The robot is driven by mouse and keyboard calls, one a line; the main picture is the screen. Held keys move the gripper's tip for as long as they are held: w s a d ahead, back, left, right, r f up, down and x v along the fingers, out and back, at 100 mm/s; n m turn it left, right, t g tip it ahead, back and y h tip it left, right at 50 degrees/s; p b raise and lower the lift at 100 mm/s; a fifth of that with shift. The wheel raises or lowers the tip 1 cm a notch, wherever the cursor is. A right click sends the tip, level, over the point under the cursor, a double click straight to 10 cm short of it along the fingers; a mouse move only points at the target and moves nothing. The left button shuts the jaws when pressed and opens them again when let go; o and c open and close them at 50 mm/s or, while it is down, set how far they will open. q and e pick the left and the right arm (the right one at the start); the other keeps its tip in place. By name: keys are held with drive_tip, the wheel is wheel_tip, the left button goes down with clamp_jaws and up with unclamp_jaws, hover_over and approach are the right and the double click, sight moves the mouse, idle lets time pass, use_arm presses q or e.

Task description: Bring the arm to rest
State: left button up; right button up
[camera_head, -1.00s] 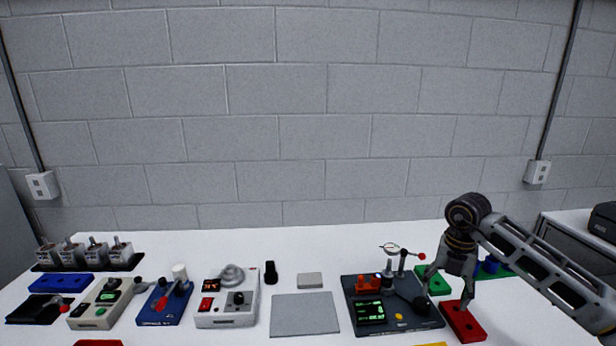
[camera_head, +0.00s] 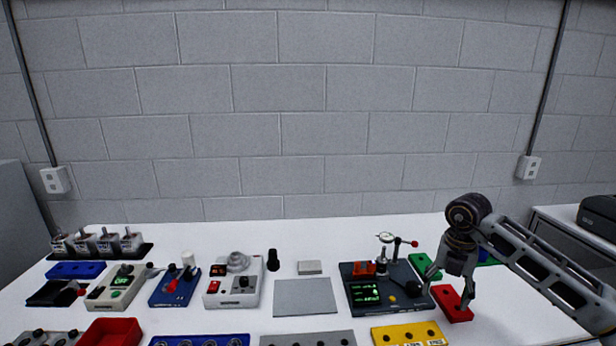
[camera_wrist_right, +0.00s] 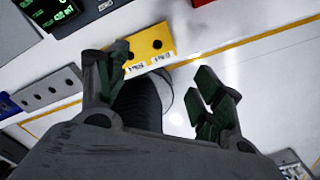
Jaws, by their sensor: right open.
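My right gripper (camera_head: 453,276) hangs with its fingers pointing down at the right of the white table, just above or beside a red block (camera_head: 452,303). Its two fingers are apart and nothing shows between them. My left gripper is in neither view.
A dark instrument board (camera_head: 386,298) with a dial gauge stands left of my right gripper. A green block (camera_head: 424,266) is close behind it. The yellow plate also shows in the head view (camera_head: 411,334). Several devices line the left half. White table is free at the front right.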

drive_tip(key=s+a+n+t+y, duration=0.15)
drive_tip(key=a+n+y, duration=0.55)
drive_tip(key=a, duration=1.8)
drive_tip(key=a+r+m+t+y, duration=0.7)
drive_tip(key=a+r+m+y, duration=0.1)
drive_tip(key=r+y, duration=0.4)
drive_tip(key=w+d+f+m+t+h, duration=0.1)
drive_tip(key=w+d+m+t+h, duration=0.3)
drive_tip(key=d+m+t+h, duration=1.05)
drive_tip(key=s+d+f+m+g+h, duration=0.25)
drive_tip(key=f+m+g, duration=0.2)
drive_tip(key=f, duration=0.35)
drive_tip(key=s+d+f+m+g+h, duration=0.2)
drive_tip(key=d+f+m+g+h, duration=0.15)
drive_tip(key=f+m, duration=0.35)
drive_tip(key=s+f+g+y, duration=0.1)
drive_tip(key=s+f+g, duration=0.6)
drive_tip(key=s, duration=0.4)
drive_tip(key=s+f+g+y, duration=0.1)
drive_tip(key=s+f+g, duration=0.4)
drive_tip(key=s+f, duration=0.55)
wheel_tip(320, 180, down, 32)
drive_tip(key=s, duration=0.3)
drive_tip(key=s+d+f+g, duration=0.1)
drive_tip(key=s+d+f, duration=0.1)
drive_tip(key=s+f, duration=0.8)
drive_tip(key=s+d+f+g, duration=0.1)
drive_tip(key=s+d+f, duration=0.2)
drive_tip(key=s+f, duration=0.7)
drive_tip(key=shift+s, duration=0.9)
